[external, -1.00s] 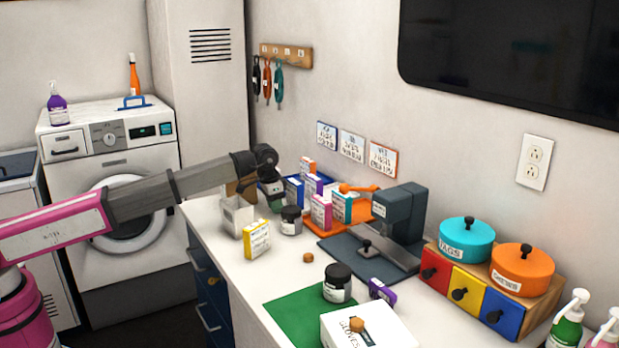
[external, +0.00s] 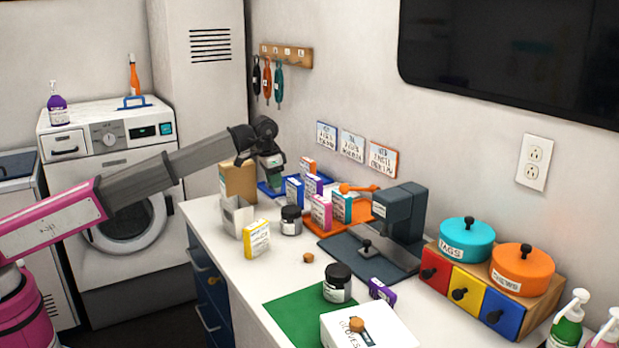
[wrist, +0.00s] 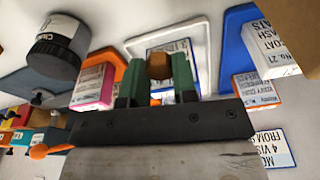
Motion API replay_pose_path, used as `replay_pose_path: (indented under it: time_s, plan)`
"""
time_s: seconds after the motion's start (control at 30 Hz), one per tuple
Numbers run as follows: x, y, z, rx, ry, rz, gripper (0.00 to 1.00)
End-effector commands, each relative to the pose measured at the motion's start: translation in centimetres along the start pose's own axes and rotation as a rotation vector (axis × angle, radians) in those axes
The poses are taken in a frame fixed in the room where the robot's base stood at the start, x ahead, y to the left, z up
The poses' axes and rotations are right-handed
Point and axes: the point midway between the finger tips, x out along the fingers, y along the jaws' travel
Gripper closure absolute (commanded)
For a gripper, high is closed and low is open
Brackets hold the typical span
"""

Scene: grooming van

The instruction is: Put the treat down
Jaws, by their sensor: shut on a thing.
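My gripper (external: 271,180) is raised over the far end of the counter, above the blue tray area. In the wrist view its green fingers (wrist: 157,82) are shut on a small brown treat (wrist: 159,66). In the external view I cannot make out the held treat. Below it, the wrist view shows a white-rimmed tray (wrist: 203,24) with a blue-edged, printed item inside. A similar brown piece (external: 308,258) lies on the bare counter, and another (external: 357,325) sits on the white gloves box (external: 385,325).
Several upright product boxes crowd near my gripper, with a cardboard box (external: 238,182), a white open box (external: 237,217) and a black-lidded jar (external: 291,220). A blue tray (wrist: 235,40) lies beside the white-rimmed one. Bare counter lies in front.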

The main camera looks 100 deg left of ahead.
Motion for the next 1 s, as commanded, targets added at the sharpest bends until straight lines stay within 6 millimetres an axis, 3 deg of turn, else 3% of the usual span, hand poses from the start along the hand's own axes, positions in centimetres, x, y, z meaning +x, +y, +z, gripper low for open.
replay_pose_path:
  time_s: [0.23, 0.37, 0.57, 1.0]
  plan:
    - [-1.1, 0.3, -0.3, 0.002, 0.0, 0.0, 0.95]
    - [-1.3, 2.4, -1.0, 0.013, 0.0, 0.002, 0.95]
    - [-2.2, 9.7, -3.0, 0.047, -0.001, 0.008, 0.95]
    - [-5.0, 29.8, -4.9, 0.133, -0.001, 0.024, 0.95]
